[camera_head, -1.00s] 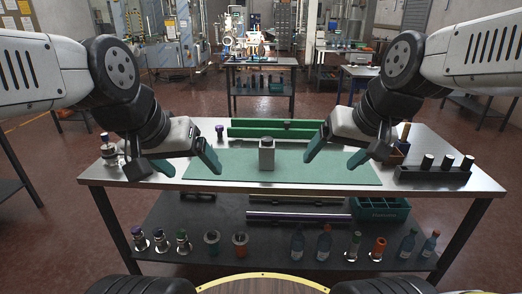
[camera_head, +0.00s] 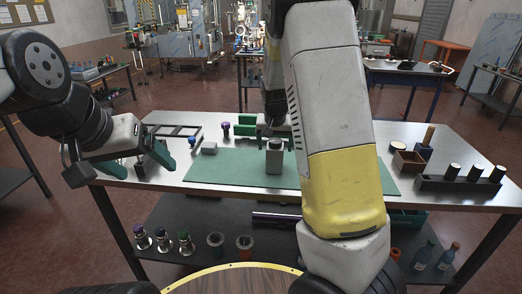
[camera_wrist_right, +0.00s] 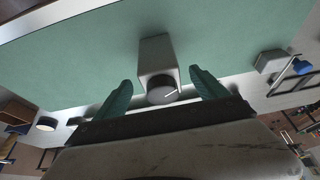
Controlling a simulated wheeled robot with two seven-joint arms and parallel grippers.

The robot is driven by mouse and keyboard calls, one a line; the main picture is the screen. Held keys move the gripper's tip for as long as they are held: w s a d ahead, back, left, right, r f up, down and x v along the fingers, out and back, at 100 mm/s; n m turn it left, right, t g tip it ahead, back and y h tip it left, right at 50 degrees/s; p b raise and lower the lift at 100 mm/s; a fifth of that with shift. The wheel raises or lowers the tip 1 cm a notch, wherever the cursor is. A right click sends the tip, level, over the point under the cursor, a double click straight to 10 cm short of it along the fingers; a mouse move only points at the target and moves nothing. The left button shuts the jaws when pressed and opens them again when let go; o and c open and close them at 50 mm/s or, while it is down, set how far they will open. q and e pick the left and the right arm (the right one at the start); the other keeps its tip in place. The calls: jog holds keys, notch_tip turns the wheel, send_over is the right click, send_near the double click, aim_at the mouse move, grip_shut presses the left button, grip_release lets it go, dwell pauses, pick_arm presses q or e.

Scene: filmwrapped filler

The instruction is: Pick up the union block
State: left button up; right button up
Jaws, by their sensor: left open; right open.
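The union block (camera_head: 274,159), a grey block with a round dark-topped fitting, stands upright on the green mat (camera_head: 215,170). In the right wrist view the block (camera_wrist_right: 155,52) lies ahead of and between the green fingers of my right gripper (camera_wrist_right: 159,82), which is open and empty. In the head view the right gripper (camera_head: 276,132) is at the block's far side, partly hidden by the block and my forearm. My left gripper (camera_head: 146,167) is open and empty over the table's left side, well away from the block.
The mat's left part is clear.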

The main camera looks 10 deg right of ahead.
aim_at(275, 156)
jog(key=x, duration=0.7)
jog(key=shift+s+f, duration=0.1)
jog(key=shift+s, duration=0.05)
grip_shut()
